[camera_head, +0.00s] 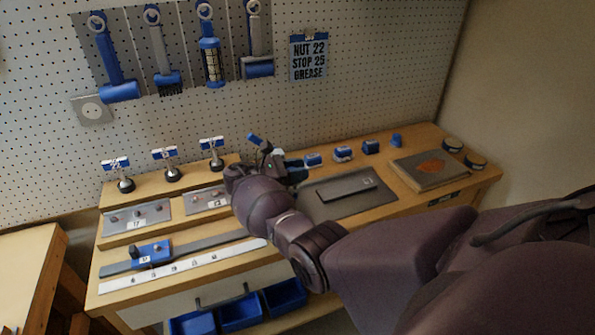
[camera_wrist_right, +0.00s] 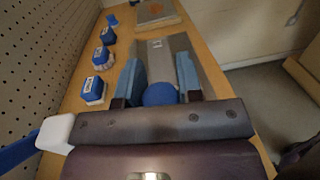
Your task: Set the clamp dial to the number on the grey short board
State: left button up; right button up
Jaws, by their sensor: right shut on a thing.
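My right gripper (camera_head: 283,165) is over the middle of the bench, its fingers partly hidden by my arm in the head view. In the right wrist view its two blue finger pads (camera_wrist_right: 161,82) stand either side of a round blue thing (camera_wrist_right: 160,94), and it is shut on it; whether this is the clamp dial I cannot tell. A grey bar (camera_head: 346,190) with a small label lies on a dark grey mat (camera_head: 375,198); its number is too small to read. A blue clamp-like block (camera_head: 150,253) with a numbered tag sits on a long rail. My left gripper is not in view.
Small blue-topped blocks (camera_head: 343,154) line the back of the bench. Stands with blue-and-white tags (camera_head: 165,155) are at left. Grey plates (camera_head: 137,218) and a white numbered strip (camera_head: 185,268) lie in front. A sign (camera_head: 309,58) reads NUT 22, STOP 25, GREASE.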

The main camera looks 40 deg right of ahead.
jog(key=shift+s+f+m+g+y, duration=0.1)
jog(key=shift+m+g+y, duration=0.3)
jog(key=shift+m+g, duration=0.3)
jog(key=shift+g, duration=0.3)
jog(key=o, duration=0.9)
